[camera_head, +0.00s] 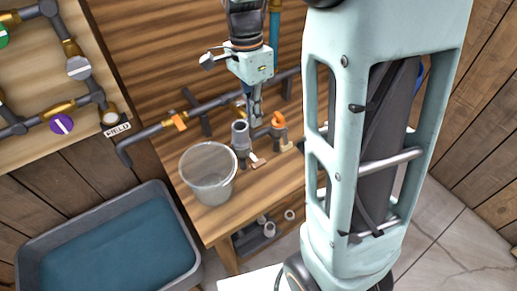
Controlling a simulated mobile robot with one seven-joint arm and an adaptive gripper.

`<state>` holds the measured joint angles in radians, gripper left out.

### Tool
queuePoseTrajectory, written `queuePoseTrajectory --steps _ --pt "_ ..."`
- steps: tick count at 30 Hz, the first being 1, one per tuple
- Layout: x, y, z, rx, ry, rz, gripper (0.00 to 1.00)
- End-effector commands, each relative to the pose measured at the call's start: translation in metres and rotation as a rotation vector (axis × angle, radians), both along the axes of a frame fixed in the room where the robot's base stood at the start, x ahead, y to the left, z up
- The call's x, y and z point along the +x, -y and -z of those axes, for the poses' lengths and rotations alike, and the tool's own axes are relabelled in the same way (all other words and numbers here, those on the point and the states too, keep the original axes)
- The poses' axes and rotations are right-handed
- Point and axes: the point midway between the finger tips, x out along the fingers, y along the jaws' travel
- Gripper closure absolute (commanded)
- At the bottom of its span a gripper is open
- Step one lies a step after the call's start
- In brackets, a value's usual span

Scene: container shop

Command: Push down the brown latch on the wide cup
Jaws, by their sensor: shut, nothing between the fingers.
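My gripper (255,118) points down over the wooden bench, its fingers shut and empty. It is above and right of a grey upright cup-like fitting (240,137); I cannot tell if they touch. A small brownish piece (257,163) lies low at the right of this fitting; I cannot tell if it is the latch. A wide, clear, open bucket-shaped vessel (207,177) stands at the bench's front left, and no brown latch is plain on it. An orange-handled fitting (278,122) stands right of my gripper.
A dark pipe (200,109) with an orange valve handle (178,121) runs behind the bench top. A tub of blue liquid (115,255) stands on the floor at lower left. A pipe board (60,85) hangs at upper left. Bare wooden bench top (250,195) shows at the front.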

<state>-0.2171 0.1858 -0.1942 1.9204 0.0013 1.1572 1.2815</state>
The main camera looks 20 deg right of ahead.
Motion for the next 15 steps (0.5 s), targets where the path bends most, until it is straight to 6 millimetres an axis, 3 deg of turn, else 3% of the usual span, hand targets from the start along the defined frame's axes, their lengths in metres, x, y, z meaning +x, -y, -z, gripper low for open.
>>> queuePoseTrajectory --steps 8,15 --pt "-0.001 0.000 0.006 0.000 -0.002 -0.001 1.00" --pt "-0.007 0.002 0.046 -0.001 -0.005 0.000 1.00"
